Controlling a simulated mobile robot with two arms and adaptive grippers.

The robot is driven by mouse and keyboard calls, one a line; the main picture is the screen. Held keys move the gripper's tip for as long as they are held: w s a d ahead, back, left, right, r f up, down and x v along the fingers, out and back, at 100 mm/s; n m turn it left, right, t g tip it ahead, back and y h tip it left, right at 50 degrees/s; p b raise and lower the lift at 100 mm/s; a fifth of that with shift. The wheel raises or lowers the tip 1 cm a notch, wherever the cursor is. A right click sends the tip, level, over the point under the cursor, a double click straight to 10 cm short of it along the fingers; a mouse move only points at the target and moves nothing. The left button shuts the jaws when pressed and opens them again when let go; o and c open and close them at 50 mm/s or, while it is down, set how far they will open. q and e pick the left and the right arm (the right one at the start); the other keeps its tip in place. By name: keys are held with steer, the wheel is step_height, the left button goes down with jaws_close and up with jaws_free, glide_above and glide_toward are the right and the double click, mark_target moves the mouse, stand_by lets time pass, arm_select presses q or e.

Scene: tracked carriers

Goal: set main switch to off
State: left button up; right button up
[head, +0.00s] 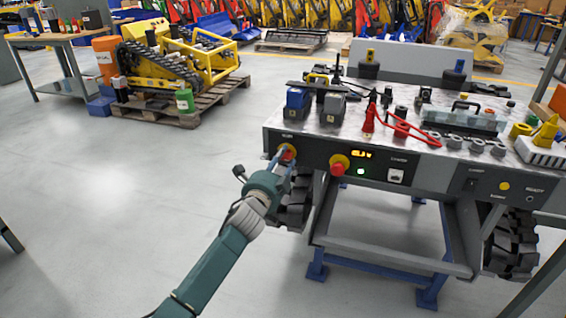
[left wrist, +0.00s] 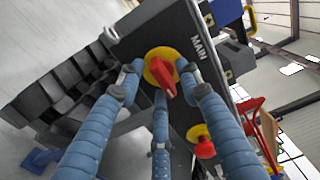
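The main switch is a red rotary handle on a round yellow plate, under the label MAIN in the left wrist view (left wrist: 165,86). In the head view the switch (head: 288,152) sits at the left end of the carrier's dark front panel. My left gripper (head: 283,160) is right in front of it. In the left wrist view its blue fingers (left wrist: 160,76) are spread around the handle, with gaps beside it; they look open. Whether a fingertip touches the plate I cannot tell. The handle lies slanted in that view. My right gripper is not in view.
A red mushroom button on yellow (head: 338,165) sits right of the switch, near a lit display (head: 361,154) and a green lamp (head: 360,171). Blue and grey connectors (head: 299,103), red cables and tools crowd the carrier top. The floor at left is clear.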

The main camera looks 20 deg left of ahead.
arm_select(q)
steer(key=shift+w, duration=0.3)
jaws_close()
